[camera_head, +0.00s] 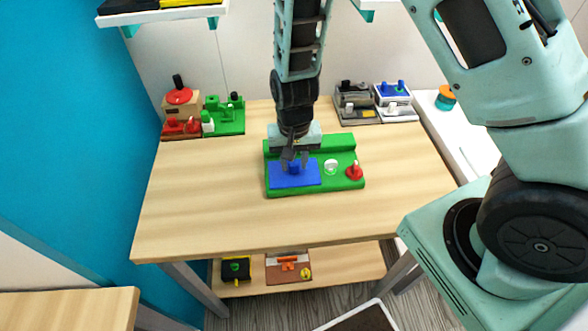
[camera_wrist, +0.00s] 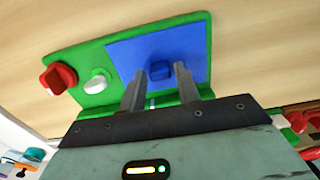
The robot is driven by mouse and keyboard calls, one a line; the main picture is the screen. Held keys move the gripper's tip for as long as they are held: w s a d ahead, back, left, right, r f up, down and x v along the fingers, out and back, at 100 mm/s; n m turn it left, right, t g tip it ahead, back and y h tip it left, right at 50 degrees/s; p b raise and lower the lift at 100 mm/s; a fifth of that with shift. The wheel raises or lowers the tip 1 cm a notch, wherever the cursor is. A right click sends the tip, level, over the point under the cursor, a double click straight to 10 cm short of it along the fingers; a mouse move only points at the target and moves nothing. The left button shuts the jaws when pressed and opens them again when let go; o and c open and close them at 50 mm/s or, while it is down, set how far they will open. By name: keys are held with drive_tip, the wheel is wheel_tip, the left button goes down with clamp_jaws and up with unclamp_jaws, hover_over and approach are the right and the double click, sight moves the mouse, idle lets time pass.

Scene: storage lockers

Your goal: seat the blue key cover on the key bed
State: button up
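The blue key cover (camera_head: 310,178) is a flat plate with a small blue knob, and it lies on the left part of the green key bed (camera_head: 342,184). In the wrist view the cover (camera_wrist: 190,50) looks flat, with green bed (camera_wrist: 107,62) beside it. I cannot tell whether it is fully down. My gripper (camera_head: 294,165) points down over the cover. In the wrist view its two fingers (camera_wrist: 160,72) stand apart on either side of the knob, with gaps visible, so it looks open. A white round button (camera_head: 331,167) and a red knob (camera_head: 354,171) sit on the bed's right part.
The wooden table (camera_head: 210,200) is clear around the bed. Red and green devices (camera_head: 224,117) stand at the back left, grey and blue-white ones (camera_head: 394,98) at the back right. A lower shelf (camera_head: 335,268) holds more devices. A blue wall (camera_head: 70,120) is at left.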

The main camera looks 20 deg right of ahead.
sight(294, 164)
drive_tip(key=shift+r+p, duration=2.2)
drive_tip(key=shift+r, duration=0.3)
drive_tip(key=o, duration=0.6)
wheel_tip(294, 164, up, 17)
drive_tip(key=shift+r+b, duration=0.15)
drive_tip(key=shift+b, duration=0.5)
drive_tip(key=s+a+n+b, duration=0.1)
drive_tip(key=s+a+n, duration=0.1)
drive_tip(key=s, duration=0.4)
drive_tip(key=s+a+f+n+b, duration=0.1)
drive_tip(key=s+a+n, duration=0.1)
drive_tip(key=s+n, duration=0.3)
drive_tip(key=s+a+n+b, duration=0.1)
drive_tip(key=s+n, duration=0.3)
drive_tip(key=s, duration=0.5)
drive_tip(key=shift+a+f+y, duration=0.15)
drive_tip(key=shift+a+y, duration=0.15)
drive_tip(key=shift+a, duration=0.35)
